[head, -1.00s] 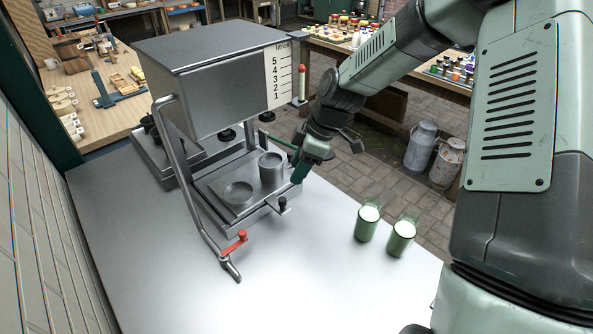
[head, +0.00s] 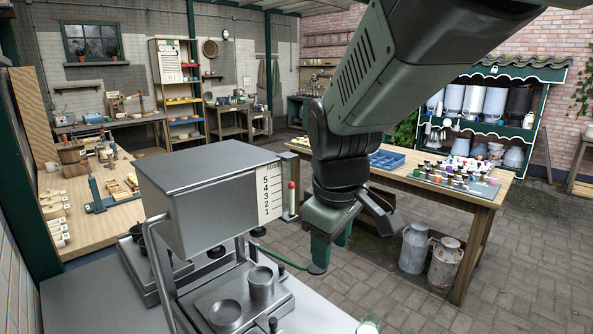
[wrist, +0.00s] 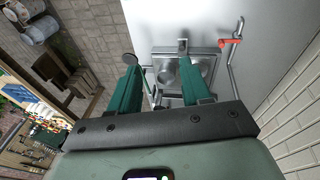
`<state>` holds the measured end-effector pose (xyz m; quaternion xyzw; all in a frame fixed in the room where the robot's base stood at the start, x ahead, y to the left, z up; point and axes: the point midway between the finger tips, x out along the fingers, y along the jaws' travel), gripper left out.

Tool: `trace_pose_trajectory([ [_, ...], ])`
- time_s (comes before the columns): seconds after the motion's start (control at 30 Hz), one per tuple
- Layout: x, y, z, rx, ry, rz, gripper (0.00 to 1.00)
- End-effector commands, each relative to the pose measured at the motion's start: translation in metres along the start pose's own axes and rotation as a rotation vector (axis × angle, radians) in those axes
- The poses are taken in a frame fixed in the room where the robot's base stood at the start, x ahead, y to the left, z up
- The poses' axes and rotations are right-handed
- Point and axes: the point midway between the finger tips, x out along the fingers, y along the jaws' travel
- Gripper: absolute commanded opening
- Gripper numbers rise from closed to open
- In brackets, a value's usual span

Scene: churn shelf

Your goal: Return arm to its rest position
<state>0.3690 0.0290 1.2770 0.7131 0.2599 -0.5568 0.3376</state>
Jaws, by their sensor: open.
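My gripper (head: 328,255) hangs from my arm in the head view, to the right of the grey metal machine (head: 205,190) and above the paved floor. In the wrist view my gripper's two green fingers (wrist: 158,88) are spread apart with nothing between them. Beyond the fingers the wrist view shows the machine's metal tray (wrist: 170,70) and its red-handled lever (wrist: 229,41). In the head view the machine's tray holds a metal cup (head: 261,283) and a round dish (head: 225,315).
A white counter (head: 75,300) carries the machine. A green cup (head: 368,325) shows at the bottom edge. Milk churns (head: 414,247) stand on the floor at the right. A wooden table (head: 470,200) with small coloured jars and a blue tray (head: 387,159) stands behind my arm.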

Motion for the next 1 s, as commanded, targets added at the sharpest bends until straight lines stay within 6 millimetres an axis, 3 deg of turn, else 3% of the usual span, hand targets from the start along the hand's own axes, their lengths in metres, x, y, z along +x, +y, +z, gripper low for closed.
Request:
trace_pose_trajectory([
  [0.03, -0.022, -0.005, 0.011, 0.070, 0.013, 0.043, 0.48],
  [0.2, -0.076, -0.027, 0.050, 0.343, 0.079, 0.126, 0.48],
  [0.4, -0.115, -0.055, 0.094, 0.630, 0.195, 0.148, 0.48],
  [0.63, -0.115, -0.074, 0.131, 0.822, 0.235, 0.106, 0.48],
  [1.0, -0.114, -0.075, 0.134, 0.836, 0.234, 0.101, 0.48],
])
